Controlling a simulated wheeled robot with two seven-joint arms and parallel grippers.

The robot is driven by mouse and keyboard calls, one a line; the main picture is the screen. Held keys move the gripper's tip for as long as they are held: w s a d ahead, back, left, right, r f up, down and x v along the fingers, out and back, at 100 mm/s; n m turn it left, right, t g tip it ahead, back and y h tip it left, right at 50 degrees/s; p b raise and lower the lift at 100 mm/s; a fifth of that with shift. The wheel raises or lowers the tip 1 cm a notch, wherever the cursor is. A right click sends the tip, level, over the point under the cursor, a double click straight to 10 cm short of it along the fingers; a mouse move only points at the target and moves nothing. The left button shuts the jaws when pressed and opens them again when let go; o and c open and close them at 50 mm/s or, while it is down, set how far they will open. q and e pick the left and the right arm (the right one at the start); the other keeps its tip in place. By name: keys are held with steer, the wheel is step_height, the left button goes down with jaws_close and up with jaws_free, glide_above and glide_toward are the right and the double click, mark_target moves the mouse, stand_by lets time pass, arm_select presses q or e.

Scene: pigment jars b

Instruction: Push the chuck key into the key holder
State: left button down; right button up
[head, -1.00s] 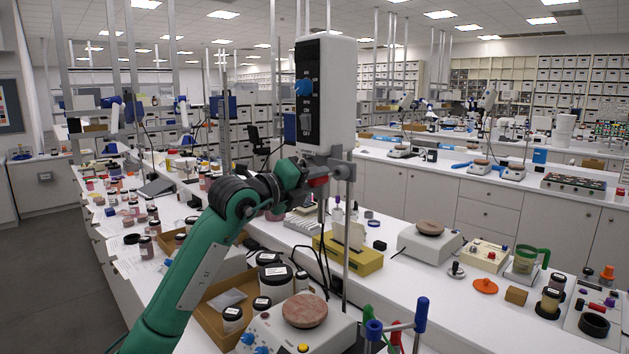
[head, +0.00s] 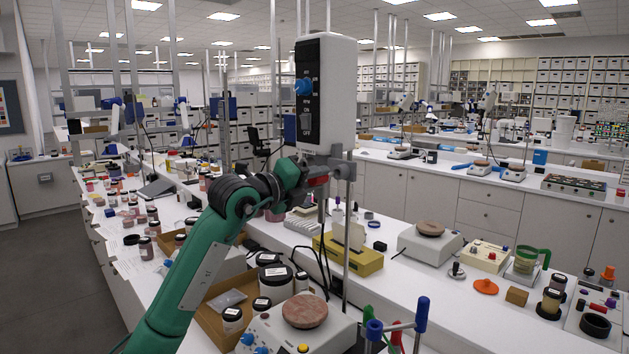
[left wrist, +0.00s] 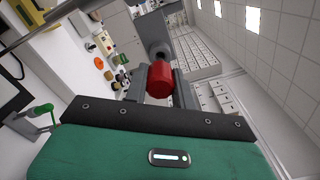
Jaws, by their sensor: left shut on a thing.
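My left gripper (head: 312,180) is beside the pole of the overhead stirrer (head: 326,90), just under its white housing. It is shut on the chuck key, whose red grip (head: 319,181) shows small in the head view. In the left wrist view the red grip (left wrist: 160,84) sits between the two grey fingers of my left gripper (left wrist: 160,90). My right gripper is not in view.
Below the arm are a cardboard tray (head: 206,338) with jars, a hotplate with a brown disc (head: 304,311) and a yellow tissue box (head: 350,257). The stirrer's thin pole (head: 347,240) stands close to the gripper. Blue, green and red handles (head: 421,315) rise at the front edge.

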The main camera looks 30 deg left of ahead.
arm_select(q)
steer(key=shift+w+d, duration=0.15)
steer(key=shift+w, duration=0.25)
steer(key=shift+w+d, duration=0.2)
steer(key=shift+w, duration=0.35)
steer(key=shift+w+d+p, duration=0.15)
steer(key=shift+w+p, duration=0.15)
steer(key=shift+w, duration=0.2)
steer(key=c, duration=1.2)
jaws_free()
steer(key=shift+o, duration=0.7)
